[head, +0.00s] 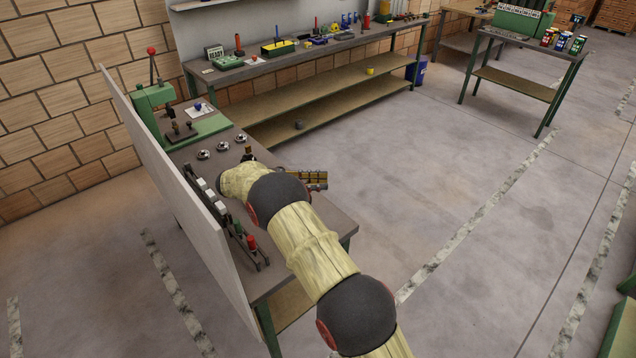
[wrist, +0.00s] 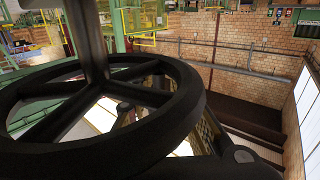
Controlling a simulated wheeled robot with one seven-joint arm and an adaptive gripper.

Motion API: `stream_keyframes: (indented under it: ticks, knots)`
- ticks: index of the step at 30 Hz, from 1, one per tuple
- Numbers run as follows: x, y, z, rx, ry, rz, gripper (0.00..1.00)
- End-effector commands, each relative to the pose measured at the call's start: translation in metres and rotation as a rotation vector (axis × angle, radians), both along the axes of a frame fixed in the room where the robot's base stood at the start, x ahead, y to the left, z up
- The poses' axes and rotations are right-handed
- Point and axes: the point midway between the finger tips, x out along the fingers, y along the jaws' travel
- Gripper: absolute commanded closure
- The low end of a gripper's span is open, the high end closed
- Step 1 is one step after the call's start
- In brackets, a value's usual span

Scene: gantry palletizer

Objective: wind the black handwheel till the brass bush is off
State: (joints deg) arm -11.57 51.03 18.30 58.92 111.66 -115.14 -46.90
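The black handwheel (wrist: 185,105) fills the left and middle of the wrist view, very close to the camera. Its spokes meet at a thick dark shaft (wrist: 85,40) that runs up out of the picture. Dark parts of my gripper (wrist: 235,158) show below and behind the rim at the lower right. The fingertips are hidden by the wheel, so I cannot tell whether they touch or grip it. In the head view my arm reaches over the near bench and covers the gripper and most of the wheel's area. I cannot make out the brass bush in either view.
A long tool bench (head: 300,58) lies behind. The floor to the right is open.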

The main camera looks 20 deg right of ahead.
Motion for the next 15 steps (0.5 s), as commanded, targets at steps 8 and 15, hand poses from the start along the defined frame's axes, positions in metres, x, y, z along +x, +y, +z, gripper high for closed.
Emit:
stream_keyframes:
  ticks: [8,15]
  knots:
    - [0.0002,0.0000,0.0002,0.000,0.000,0.001,0.70]
    - [0.0020,0.0004,-0.0003,0.001,-0.001,0.024,0.70]
